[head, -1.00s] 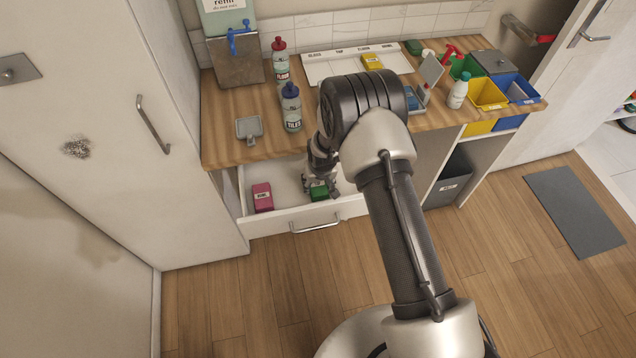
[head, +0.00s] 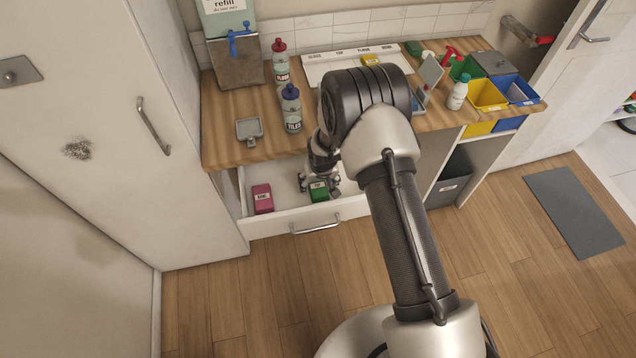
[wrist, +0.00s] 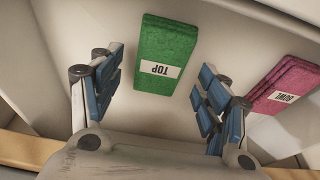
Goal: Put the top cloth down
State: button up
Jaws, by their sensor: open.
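The top cloth, a folded green cloth with a white TOP label, lies flat in the open drawer (head: 283,213); it shows in the head view (head: 319,192) and the wrist view (wrist: 167,50). My gripper (head: 320,181) is open and empty inside the drawer, just behind and above the cloth. In the wrist view my gripper (wrist: 160,82) has its blue-padded fingers spread wide, one on each side of the cloth. A clear gap shows between the cloth and each finger.
A pink cloth (head: 262,198) lies left of the green one in the drawer, near a finger in the wrist view (wrist: 287,84). The counter above holds bottles (head: 291,108), a labelled white tray (head: 325,68) with a yellow cloth (head: 371,60), and coloured bins (head: 487,95).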

jog(key=p+v, duration=0.2)
jog(key=v, duration=0.8)
jog(key=s+d+r, duration=0.3)
jog(key=r, duration=0.5)
jog(key=s+d+r+m+t, duration=0.1)
jog(key=s+d+r, duration=0.15)
jog(key=r, duration=0.65)
jog(key=s+d+r, duration=0.3)
jog(key=r, duration=0.5)
jog(key=s+d+r, duration=0.2)
jog(key=s+r, duration=0.1)
jog(key=s, duration=0.4)
jog(key=s+d+r+m, duration=0.1)
jog(key=s+d+r, duration=0.2)
jog(key=s, duration=0.5)
jog(key=s+d+r+m, duration=0.1)
jog(key=s+d+r, duration=0.1)
jog(key=s, duration=0.5)
jog(key=shift+s+d+r+t+h, duration=0.3)
jog(key=shift+r+h, duration=0.1)
jog(key=shift+r, duration=0.4)
